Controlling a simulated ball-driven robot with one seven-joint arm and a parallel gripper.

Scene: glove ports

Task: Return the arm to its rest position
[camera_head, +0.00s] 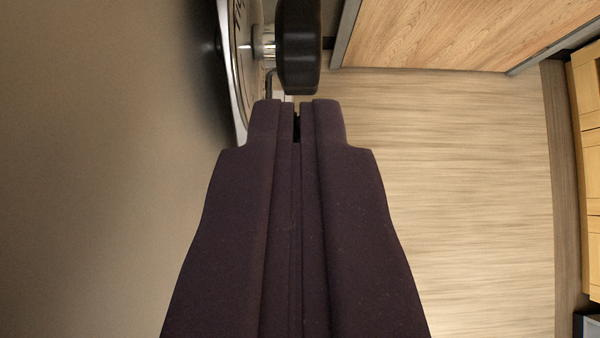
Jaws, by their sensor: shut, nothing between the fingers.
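My gripper (297,115) fills the lower middle of the head camera view, dark and pointing up the picture. Its two fingers are together with only a thin slit between them, and nothing is held. Just beyond the fingertips is a black rounded knob or disc (298,50) on a short shiny metal stem (263,46). Whether the tips touch the knob cannot be told. The stem joins a round pale plate with a metal rim (233,60), which is partly hidden behind my gripper.
A plain grey-brown surface (100,170) fills the left side, close to my gripper. At the upper right is a wooden panel with a grey edge (450,35). Pale wood-look floor (480,190) lies open on the right. Light wooden cabinets (590,170) stand at the far right edge.

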